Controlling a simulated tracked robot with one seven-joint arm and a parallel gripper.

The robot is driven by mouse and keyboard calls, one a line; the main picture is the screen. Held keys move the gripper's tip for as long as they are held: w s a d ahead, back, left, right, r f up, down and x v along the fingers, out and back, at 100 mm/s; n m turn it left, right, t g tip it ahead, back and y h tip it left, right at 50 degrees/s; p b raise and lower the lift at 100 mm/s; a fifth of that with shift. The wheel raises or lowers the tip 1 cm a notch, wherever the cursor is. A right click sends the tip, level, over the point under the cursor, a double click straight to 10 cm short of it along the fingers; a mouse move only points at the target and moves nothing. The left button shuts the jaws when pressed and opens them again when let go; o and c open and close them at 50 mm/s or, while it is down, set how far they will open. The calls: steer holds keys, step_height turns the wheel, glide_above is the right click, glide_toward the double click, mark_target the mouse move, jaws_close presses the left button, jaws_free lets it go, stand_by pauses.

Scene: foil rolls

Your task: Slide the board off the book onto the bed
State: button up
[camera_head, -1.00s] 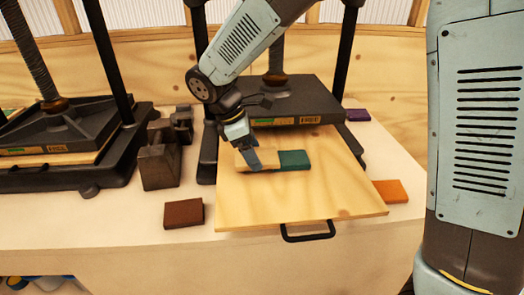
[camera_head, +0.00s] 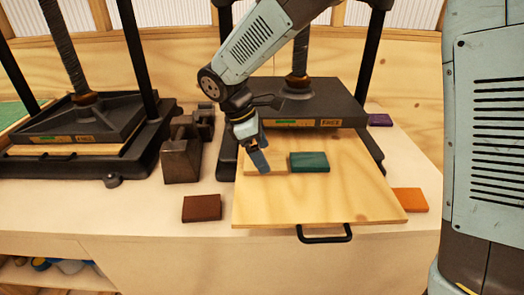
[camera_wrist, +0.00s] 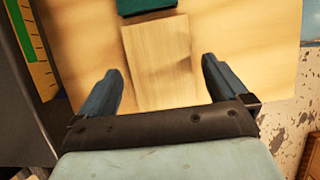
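The board (camera_head: 279,160) is a small pale wooden slab, almost the same colour as the press bed (camera_head: 340,205) under it. It is at the left side of the teal book (camera_head: 309,161), which lies on the bed. In the wrist view the board (camera_wrist: 160,60) reaches up to the edge of the book (camera_wrist: 145,7); I cannot tell whether they touch. My gripper (camera_head: 262,163) is low over the board's left end and partly hides it. In the wrist view my gripper (camera_wrist: 158,95) is open, with one finger on each side of the board and gaps between.
A dark press plate (camera_head: 300,105) overhangs the bed's back. A brown block (camera_head: 202,208), an orange block (camera_head: 410,200) and a purple block (camera_head: 380,119) lie on the table around it. Dark metal blocks (camera_head: 182,160) and another press (camera_head: 85,135) stand left. A black handle (camera_head: 324,236) is in front.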

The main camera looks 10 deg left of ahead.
steer(key=v, duration=1.3)
steer(key=shift+a+r, duration=0.15)
steer(key=shift+r, duration=0.2)
steer(key=d+r+m+y, duration=0.2)
steer(key=d+m, duration=0.3)
steer(key=d, duration=0.7)
steer(key=d+r+m+y, duration=0.1)
steer(key=d+r+m, duration=0.25)
steer(key=d, duration=0.75)
steer(key=s+d+f+m+t, duration=0.1)
steer(key=s+d+m+t, duration=0.1)
steer(key=s+d+m, duration=0.3)
steer(key=s+d+f+m+t+y, duration=0.1)
steer(key=s+d+m, duration=0.4)
steer(key=d, duration=0.7)
steer(key=shift+s+d+f+m+t, duration=0.2)
steer(key=shift+f+m+t, duration=0.6)
steer(key=shift+m, duration=0.15)
